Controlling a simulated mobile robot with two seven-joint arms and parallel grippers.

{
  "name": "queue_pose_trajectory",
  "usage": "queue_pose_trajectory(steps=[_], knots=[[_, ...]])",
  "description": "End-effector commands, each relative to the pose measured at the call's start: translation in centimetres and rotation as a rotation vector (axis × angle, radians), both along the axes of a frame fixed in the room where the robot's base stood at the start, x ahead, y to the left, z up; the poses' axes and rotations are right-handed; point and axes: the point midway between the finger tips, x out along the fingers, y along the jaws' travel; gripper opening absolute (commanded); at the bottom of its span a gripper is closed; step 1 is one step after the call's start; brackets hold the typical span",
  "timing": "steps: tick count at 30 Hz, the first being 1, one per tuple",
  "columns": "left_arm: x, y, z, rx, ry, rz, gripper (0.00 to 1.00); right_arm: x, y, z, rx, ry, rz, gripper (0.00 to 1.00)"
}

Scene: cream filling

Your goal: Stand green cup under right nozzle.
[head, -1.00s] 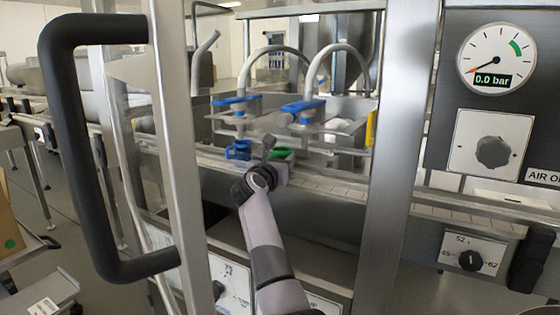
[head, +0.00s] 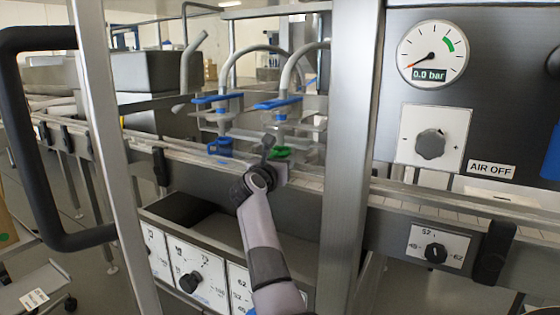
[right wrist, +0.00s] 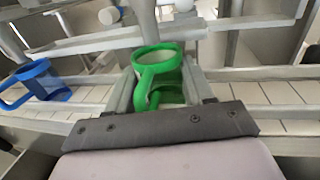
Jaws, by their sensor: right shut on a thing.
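The green cup (right wrist: 158,72) is upright in the right wrist view, its handle toward my wrist. My right gripper (right wrist: 162,88) is shut on it, one finger on each side. In the head view the green cup (head: 281,153) shows partly behind my right gripper (head: 274,165), below the right nozzle (head: 280,118). A grey tube comes down close above or behind the cup in the right wrist view; I cannot tell the exact gap, or whether the cup touches the belt. My left gripper is not in view.
A blue cup (head: 220,147) stands below the left nozzle (head: 222,118); it is at the left in the right wrist view (right wrist: 40,82). The slatted conveyor (head: 310,181) runs under both. A steel post (head: 350,150) and the black door handle (head: 25,150) flank the opening.

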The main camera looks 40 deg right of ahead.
Motion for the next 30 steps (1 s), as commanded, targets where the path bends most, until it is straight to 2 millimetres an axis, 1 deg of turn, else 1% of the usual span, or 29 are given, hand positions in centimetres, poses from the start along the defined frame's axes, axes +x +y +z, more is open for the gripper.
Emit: queue_pose_trajectory(steps=[3, 4, 5, 6, 7, 17, 20, 30], knots=[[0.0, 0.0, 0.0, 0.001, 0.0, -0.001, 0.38, 0.0, 0.0, -0.1, 0.001, 0.0, 0.0, 0.23], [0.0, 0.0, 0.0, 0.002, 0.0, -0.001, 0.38, 0.0, 0.0, -0.1, 0.001, 0.0, 0.0, 0.55], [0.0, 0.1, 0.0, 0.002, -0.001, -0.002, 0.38, 0.0, 0.0, -0.1, 0.001, 0.0, 0.001, 0.65], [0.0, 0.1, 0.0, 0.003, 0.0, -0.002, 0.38, 0.0, 0.0, -0.1, 0.001, 0.0, 0.001, 0.78], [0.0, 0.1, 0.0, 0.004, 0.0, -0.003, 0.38, 0.0, 0.0, -0.1, 0.001, 0.0, 0.001, 0.82], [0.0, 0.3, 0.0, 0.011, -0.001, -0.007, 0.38, -0.1, 0.2, 0.0, 0.0, -0.001, 0.001, 0.82], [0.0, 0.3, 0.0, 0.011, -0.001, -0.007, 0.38, -0.4, 1.0, 0.0, 0.001, -0.002, 0.003, 0.82], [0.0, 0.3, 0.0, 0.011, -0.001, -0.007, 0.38, -2.5, 5.1, -0.1, 0.003, -0.001, 0.003, 0.82]])
